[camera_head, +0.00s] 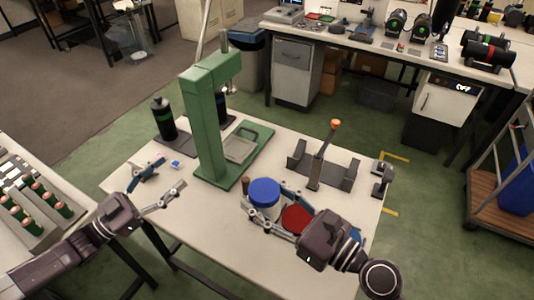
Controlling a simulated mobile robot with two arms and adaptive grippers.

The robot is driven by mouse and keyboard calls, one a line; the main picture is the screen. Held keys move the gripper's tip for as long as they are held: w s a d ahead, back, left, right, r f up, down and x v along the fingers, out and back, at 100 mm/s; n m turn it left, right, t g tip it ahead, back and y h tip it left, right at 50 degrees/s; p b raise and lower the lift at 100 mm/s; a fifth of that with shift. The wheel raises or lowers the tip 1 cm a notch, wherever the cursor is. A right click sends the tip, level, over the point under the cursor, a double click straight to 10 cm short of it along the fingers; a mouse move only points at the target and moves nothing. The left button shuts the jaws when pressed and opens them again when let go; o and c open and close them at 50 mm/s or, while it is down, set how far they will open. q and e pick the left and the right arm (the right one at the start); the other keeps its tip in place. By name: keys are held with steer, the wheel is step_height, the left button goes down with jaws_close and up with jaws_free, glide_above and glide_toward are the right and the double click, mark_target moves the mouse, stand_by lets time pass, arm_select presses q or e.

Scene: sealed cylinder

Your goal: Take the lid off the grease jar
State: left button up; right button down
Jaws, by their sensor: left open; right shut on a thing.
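The grease jar (264,203) is a pale, short jar with a blue lid (264,189) on top. It stands upright at the front middle of the table. My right gripper (264,196) reaches in from the right with a finger on either side of the jar and is shut on it. The fingers hide part of the jar's lower wall. My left gripper (171,174) is open and empty, with its fingers spread over the left part of the table, well left of the jar.
A red round thing (295,218) lies partly hidden under my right gripper. A green press (206,125) stands between my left gripper and the jar, further back. A grey holder with an orange-tipped lever (325,150) stands behind right. A black bottle (162,117) stands behind left.

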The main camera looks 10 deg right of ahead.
arm_select(q)
steer(key=s+d+r+m+g+h, duration=0.1)
steer(key=d+r+m+g+h, duration=0.2)
steer(key=d+r+m+g, duration=0.45)
steer(key=s+d+r+m+g+h, duration=0.1)
steer(key=d+r+m+g+h, duration=0.3)
steer(key=r+m, duration=0.8)
steer(key=s+d+r+n+g+y, duration=0.45)
steer(key=s+d+r+n, duration=0.3)
steer(key=n, duration=1.05)
steer(key=s+d+r+n+g+y, duration=0.4)
steer(key=s+d+r+n+y, duration=0.3)
steer(key=n, duration=1.1)
steer(key=m+t+y, duration=0.8)
steer(key=m+y, duration=0.4)
steer(key=m, duration=0.4)
glide_toward(266, 190)
steer(key=shift+d+f, duration=0.15)
steer(key=shift+d, duration=0.1)
steer(key=shift+a+f, duration=0.15)
steer(key=shift+f, duration=0.15)
step_height(266, 190, down, 7)
steer(key=shift+f, duration=0.25)
steer(key=shift+c, duration=0.3)
